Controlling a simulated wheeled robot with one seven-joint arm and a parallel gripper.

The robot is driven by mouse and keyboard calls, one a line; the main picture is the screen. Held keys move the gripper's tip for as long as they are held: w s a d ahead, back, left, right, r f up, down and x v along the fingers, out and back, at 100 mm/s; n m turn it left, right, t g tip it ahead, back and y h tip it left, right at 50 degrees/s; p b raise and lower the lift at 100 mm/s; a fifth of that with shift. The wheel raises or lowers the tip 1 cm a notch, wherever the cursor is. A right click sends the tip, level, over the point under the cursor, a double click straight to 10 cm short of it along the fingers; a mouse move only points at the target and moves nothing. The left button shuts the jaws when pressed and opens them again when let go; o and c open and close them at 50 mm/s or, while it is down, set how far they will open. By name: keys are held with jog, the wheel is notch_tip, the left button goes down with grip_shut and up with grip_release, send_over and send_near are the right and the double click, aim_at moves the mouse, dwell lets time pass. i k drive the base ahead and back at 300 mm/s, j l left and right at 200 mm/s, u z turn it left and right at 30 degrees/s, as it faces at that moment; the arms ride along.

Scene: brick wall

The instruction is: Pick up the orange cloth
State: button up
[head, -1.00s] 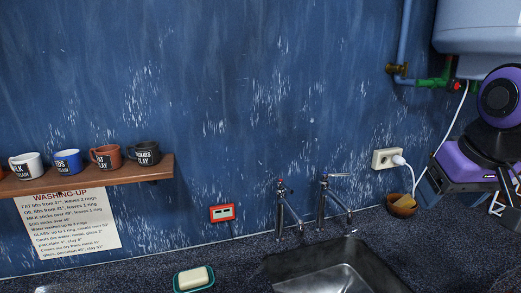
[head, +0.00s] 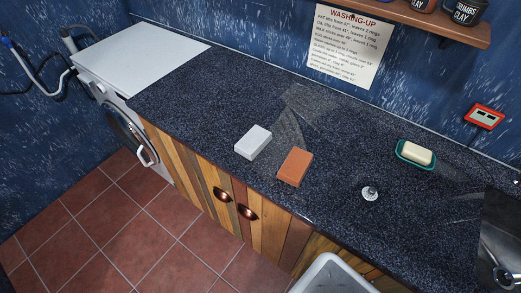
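An orange rectangular piece (head: 295,167), which looks like the folded orange cloth, lies flat near the front edge of the dark speckled counter (head: 225,85). It has a thick, block-like shape. A pale grey-white block (head: 253,142) of similar size lies just to its left, a small gap apart. My gripper is not in view, so its state does not show.
A small metal object (head: 370,194) and a green soap dish with soap (head: 416,154) sit to the right. The sink (head: 498,240) is at the far right. A white washing machine (head: 125,95) stands left. A pale basin (head: 335,275) is below the counter front.

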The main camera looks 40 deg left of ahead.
aim_at(294, 169)
jog(key=j+u, duration=0.4)
jog(key=j, duration=0.2)
jog(key=j+u, duration=0.4)
jog(key=j, duration=0.2)
jog(key=k+j, duration=0.05)
